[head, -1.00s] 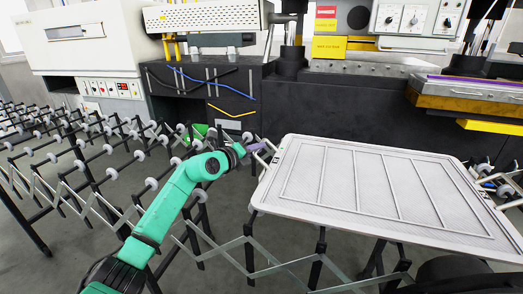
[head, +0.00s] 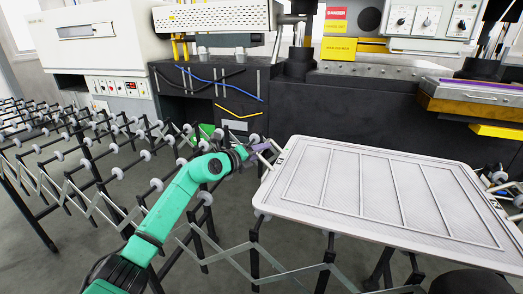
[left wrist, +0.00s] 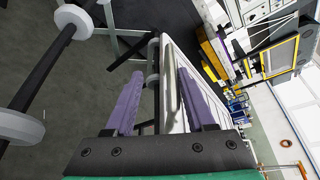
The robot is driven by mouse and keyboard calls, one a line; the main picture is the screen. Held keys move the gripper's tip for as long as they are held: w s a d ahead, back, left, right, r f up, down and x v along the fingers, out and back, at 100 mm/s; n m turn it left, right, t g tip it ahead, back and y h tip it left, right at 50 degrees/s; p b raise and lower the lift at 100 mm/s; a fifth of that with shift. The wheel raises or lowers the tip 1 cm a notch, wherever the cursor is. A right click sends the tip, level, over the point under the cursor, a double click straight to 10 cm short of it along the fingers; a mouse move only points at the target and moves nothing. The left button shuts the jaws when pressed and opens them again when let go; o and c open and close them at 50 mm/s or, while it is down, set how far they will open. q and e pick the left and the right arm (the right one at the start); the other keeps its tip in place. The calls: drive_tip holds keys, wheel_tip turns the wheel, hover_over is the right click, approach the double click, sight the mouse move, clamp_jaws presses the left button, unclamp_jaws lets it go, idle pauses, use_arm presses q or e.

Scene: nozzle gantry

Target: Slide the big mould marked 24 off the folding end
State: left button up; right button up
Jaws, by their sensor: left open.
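The big mould (head: 328,205) is a pale, ribbed, rectangular tray with rounded corners, lying flat on the folding roller stand at centre right. I cannot read a 24 on it. A bar handle (head: 267,160) sticks out at its left end. My left gripper (head: 262,147) is at that handle. In the left wrist view its purple fingers (left wrist: 160,80) are spread, with the metal handle bar (left wrist: 170,75) between or just beyond them and the mould's edge (left wrist: 190,55) behind. I cannot tell whether they touch the bar. My right gripper is out of view.
The folding conveyor (head: 75,165) with white rollers runs along the left. A white machine (head: 95,50) stands behind it. A dark press (head: 375,110) with a yellow-edged tray (head: 470,105) stands behind the mould. Grey floor shows between the stand's legs.

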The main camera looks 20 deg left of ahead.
use_arm(q)
drive_tip(key=shift+w+a, duration=0.1)
drive_tip(key=shift+w, duration=0.05)
drive_tip(key=shift+r, duration=0.1)
drive_tip(key=shift+s+r, duration=0.1)
drive_tip(key=shift+s, duration=0.35)
drive_tip(key=b+v, duration=0.1)
drive_tip(key=v, duration=0.5)
drive_tip(key=b+v, duration=0.1)
drive_tip(key=v, duration=0.5)
drive_tip(key=shift+s+a, duration=0.1)
drive_tip(key=shift+s, duration=0.25)
drive_tip(key=shift+s+a+r, duration=0.1)
drive_tip(key=shift+s+r, duration=0.05)
drive_tip(key=shift+s, duration=0.3)
